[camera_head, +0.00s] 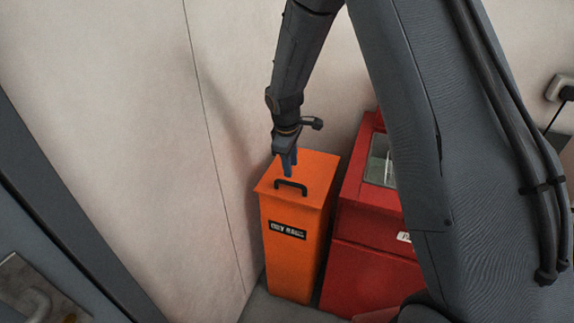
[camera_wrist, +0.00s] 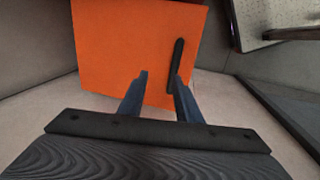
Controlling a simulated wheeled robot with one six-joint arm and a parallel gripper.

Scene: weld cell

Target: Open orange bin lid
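The orange bin (camera_head: 295,250) stands against the pale wall, with a dark label on its front. Its orange lid (camera_head: 318,166) lies flat and closed on top and also fills the upper middle of the wrist view (camera_wrist: 110,45). A black bar handle (camera_head: 291,186) sits near the lid's front edge; in the wrist view the handle (camera_wrist: 176,60) is at the lid's right side. My gripper (camera_head: 288,172) points down over the lid, behind the handle. In the wrist view my gripper's blue fingers (camera_wrist: 158,78) are apart with nothing between them; the right finger overlaps the handle's near end. I cannot tell whether they touch.
A red bin or cabinet (camera_head: 365,270) with a window in its top stands close on the right of the orange bin. The wall (camera_head: 120,130) is close behind and to the left. A strip of floor (camera_head: 275,308) is free in front.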

